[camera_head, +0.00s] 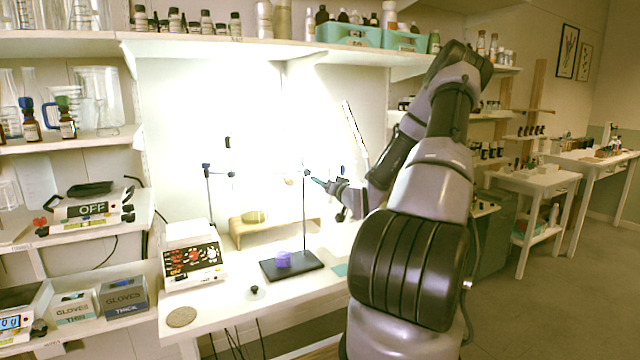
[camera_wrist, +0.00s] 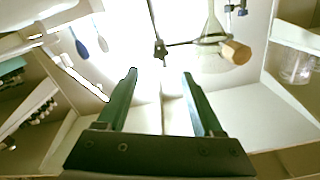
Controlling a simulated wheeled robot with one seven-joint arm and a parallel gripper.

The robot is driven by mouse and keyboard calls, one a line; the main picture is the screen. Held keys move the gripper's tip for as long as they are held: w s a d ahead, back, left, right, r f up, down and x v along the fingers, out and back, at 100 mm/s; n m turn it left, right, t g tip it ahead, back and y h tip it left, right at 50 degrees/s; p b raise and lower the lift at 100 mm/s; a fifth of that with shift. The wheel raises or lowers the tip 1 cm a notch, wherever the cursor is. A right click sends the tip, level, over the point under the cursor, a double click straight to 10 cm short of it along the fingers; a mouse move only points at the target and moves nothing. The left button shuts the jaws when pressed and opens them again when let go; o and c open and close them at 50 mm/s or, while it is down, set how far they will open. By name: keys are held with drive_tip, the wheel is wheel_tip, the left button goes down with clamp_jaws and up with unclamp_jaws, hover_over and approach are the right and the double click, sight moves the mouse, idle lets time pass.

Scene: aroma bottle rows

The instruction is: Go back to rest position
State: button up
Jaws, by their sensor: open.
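My gripper (camera_head: 322,184) is raised above the bench, to the right of the middle of the head view. Its two green fingers show in the wrist view (camera_wrist: 160,82), apart and with nothing between them. In the head view my arm folds up high and comes down toward the bench. Beyond the fingers, the wrist view shows a thin metal stand rod (camera_wrist: 156,30) with a clamp, and a glass flask (camera_wrist: 213,35) with a cork-coloured part beside it.
The white bench (camera_head: 225,310) holds a device with a dark panel (camera_head: 193,262), a black stand base (camera_head: 307,264) with a purple object (camera_head: 284,259), and a round cork mat (camera_head: 181,317). Shelves of bottles run above. Open floor (camera_head: 540,310) lies at the right.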

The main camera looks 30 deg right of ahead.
drive_tip(key=shift+a, duration=0.1)
drive_tip(key=s+a+r+n+g+h, duration=0.1)
drive_tip(key=s+a+r+g+h, duration=0.1)
drive_tip(key=s+a+r+g, duration=0.85)
drive_tip(key=s+a+r+y, duration=0.1)
drive_tip(key=s+a+r, duration=0.2)
drive_tip(key=s, duration=0.5)
drive_tip(key=s+a+r+m+y, duration=0.1)
drive_tip(key=s+a+r, duration=0.3)
drive_tip(key=s, duration=0.5)
drive_tip(key=s+a+r+y, duration=0.1)
drive_tip(key=s+a+r, duration=0.3)
drive_tip(key=s, duration=0.4)
drive_tip(key=shift+s+a+m+y, duration=0.15)
drive_tip(key=shift+a+m+y, duration=0.15)
drive_tip(key=shift+m, duration=0.1)
